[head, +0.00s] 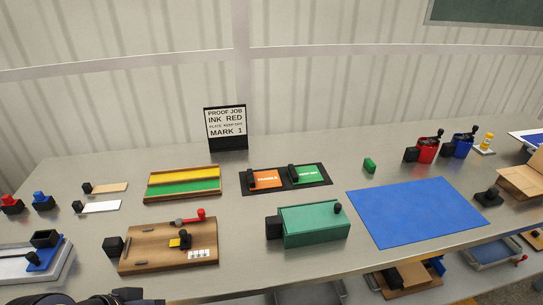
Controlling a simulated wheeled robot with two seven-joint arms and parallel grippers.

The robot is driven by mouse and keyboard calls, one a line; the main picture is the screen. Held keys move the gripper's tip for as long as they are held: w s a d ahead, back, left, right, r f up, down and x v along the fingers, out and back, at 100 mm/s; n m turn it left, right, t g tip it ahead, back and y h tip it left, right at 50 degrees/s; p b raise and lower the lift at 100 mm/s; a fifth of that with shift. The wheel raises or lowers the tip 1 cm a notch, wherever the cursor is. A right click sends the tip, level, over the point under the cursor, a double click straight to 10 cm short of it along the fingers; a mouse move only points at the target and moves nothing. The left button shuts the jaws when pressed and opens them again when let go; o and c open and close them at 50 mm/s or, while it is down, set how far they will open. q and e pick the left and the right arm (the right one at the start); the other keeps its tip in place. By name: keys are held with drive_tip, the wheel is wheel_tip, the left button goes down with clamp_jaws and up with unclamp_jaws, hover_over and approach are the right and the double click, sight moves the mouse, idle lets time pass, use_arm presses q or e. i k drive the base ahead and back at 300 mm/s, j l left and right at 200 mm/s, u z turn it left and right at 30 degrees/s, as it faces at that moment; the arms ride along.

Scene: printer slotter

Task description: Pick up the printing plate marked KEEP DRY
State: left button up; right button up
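The green printing plate (312,173) lies on a black mat (286,189) near the middle of the table. Its small white lettering appears to read KEEP DRY. A black block handle stands at its left end. An orange plate (268,179) marked FRAGILE, with a similar black handle, lies beside it to the left on the same mat. Neither gripper shows clearly. A dark part at the bottom left edge may be mine, but no fingertips are visible.
A sign (226,128) reads PROOF JOB, INK RED, MARK 1. A green box (314,225) stands in front of the mat. A blue sheet (416,212) lies right. A yellow-green tray (183,184) and wooden board (168,245) lie left. Red (427,150) and blue (462,146) containers stand back right.

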sight(305, 175)
drive_tip(key=i+l, duration=0.1)
drive_tip(key=l, duration=0.3)
drive_tip(key=i+l, duration=0.1)
drive_tip(key=l, duration=0.35)
drive_tip(key=i+l, duration=0.1)
drive_tip(key=l, duration=0.3)
drive_tip(key=i+u, duration=0.2)
drive_tip(key=u, duration=1.35)
drive_tip(key=i, duration=0.3)
